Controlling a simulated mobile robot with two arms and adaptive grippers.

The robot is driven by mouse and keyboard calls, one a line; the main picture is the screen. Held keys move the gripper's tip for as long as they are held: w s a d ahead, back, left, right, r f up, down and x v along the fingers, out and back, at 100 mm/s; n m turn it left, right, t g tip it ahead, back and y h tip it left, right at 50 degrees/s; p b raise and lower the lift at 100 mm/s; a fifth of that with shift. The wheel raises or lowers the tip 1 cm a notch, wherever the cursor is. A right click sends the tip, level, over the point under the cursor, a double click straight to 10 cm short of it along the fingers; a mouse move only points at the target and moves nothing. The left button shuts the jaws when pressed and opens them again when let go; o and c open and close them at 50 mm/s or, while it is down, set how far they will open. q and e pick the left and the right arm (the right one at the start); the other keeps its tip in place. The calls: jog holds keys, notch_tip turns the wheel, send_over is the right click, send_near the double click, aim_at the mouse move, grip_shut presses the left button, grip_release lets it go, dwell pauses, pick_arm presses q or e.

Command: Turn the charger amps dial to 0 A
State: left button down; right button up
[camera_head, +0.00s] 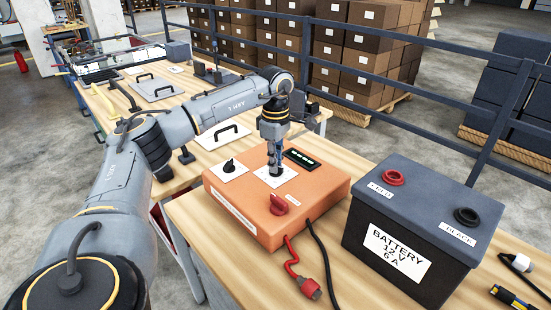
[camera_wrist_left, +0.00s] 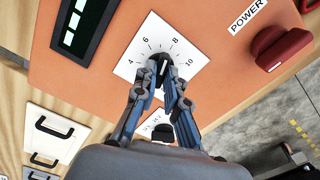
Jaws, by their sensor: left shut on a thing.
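The orange charger (camera_head: 318,190) stands on the wooden bench. My left gripper (camera_head: 275,172) reaches down onto its top and is shut on the black amps dial, mostly hidden by the fingers in the head view. In the left wrist view the fingers (camera_wrist_left: 161,80) pinch the dial (camera_wrist_left: 160,62) on a white plate (camera_wrist_left: 185,57) marked 4, 6, 8 and 10. The fingers cover part of the scale, and I cannot tell for certain which number the dial points to. My right gripper is not in view.
A second black dial (camera_head: 229,165), a display (camera_head: 301,158) with green bars and a red power knob (camera_head: 278,204) are close by on the charger. A dark battery (camera_head: 400,260) stands to the right. A red clip (camera_head: 310,288) and leads lie in front.

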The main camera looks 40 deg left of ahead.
pick_arm(q)
jog(key=n+p, duration=0.2)
jog(key=n, duration=0.2)
jog(key=shift+r+n, duration=0.15)
jog(key=shift+n, duration=0.15)
jog(key=n+p, duration=0.2)
jog(key=n, duration=0.3)
jog(key=shift+p, duration=0.3)
jog(key=n+p, duration=0.1)
jog(key=n, duration=0.4)
jog(key=n+p, duration=0.2)
jog(key=n, duration=0.3)
jog(key=n+p, duration=0.1)
jog(key=n, duration=0.5)
jog(key=shift+p, duration=0.3)
jog(key=n+p, duration=0.2)
jog(key=n, duration=0.4)
jog(key=n+p, duration=0.1)
jog(key=n, duration=0.3)
jog(key=shift+n, duration=0.4)
jog(key=shift+n+p, duration=0.95)
jog(key=shift+n, duration=1.35)
